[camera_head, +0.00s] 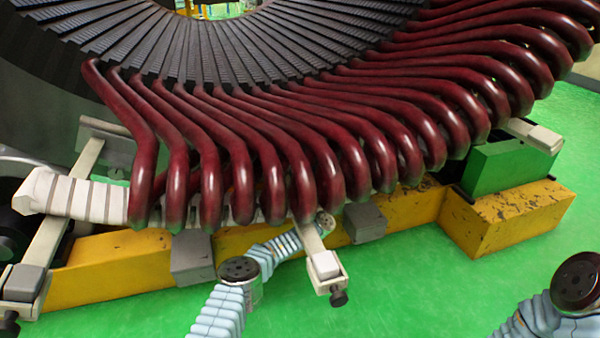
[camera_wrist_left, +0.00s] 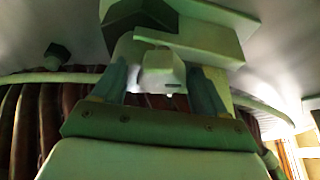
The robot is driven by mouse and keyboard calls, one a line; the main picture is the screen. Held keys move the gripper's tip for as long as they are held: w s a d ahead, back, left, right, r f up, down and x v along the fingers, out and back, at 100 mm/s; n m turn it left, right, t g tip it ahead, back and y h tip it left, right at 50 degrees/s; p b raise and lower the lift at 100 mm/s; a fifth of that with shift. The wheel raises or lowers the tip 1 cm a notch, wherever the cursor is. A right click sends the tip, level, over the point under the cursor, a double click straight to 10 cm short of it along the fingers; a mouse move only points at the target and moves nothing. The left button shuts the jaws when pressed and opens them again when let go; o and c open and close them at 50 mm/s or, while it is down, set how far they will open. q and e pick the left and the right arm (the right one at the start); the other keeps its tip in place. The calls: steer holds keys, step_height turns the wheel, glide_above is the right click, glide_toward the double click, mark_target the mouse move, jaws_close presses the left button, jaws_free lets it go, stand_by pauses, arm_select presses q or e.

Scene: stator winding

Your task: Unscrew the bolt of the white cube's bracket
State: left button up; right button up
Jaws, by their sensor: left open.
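In the head view a white cube (camera_head: 325,265) sits on the near end of a pale bracket bar, with a dark bolt (camera_head: 339,297) below it. My left arm reaches in from below and bends right behind this bracket; its gripper is hidden there. In the left wrist view my left gripper (camera_wrist_left: 158,72) is open, its two fingers on either side of a pale block (camera_wrist_left: 163,65) under a bracket. I cannot tell whether the fingers touch it. My right arm shows at the lower right, its gripper out of view.
Dark red coils (camera_head: 300,160) hang over the work area. A yellow beam (camera_head: 125,262) runs behind the bracket.

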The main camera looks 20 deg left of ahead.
arm_select(q)
steer(key=shift+c, duration=0.3)
steer(key=c, duration=0.9)
steer(key=n+g+y, duration=0.1)
steer(key=n, duration=0.1)
steer(key=n+g+y, duration=0.1)
steer(key=n, duration=0.2)
steer(key=shift+d, duration=0.1)
steer(key=shift+c, duration=0.2)
steer(key=n+g, duration=0.1)
steer(key=n, duration=0.2)
steer(key=shift+y, duration=0.4)
steer(key=shift+a, duration=0.2)
steer(key=shift+s, duration=0.1)
steer(key=o, duration=1)
steer(key=shift+d, duration=0.1)
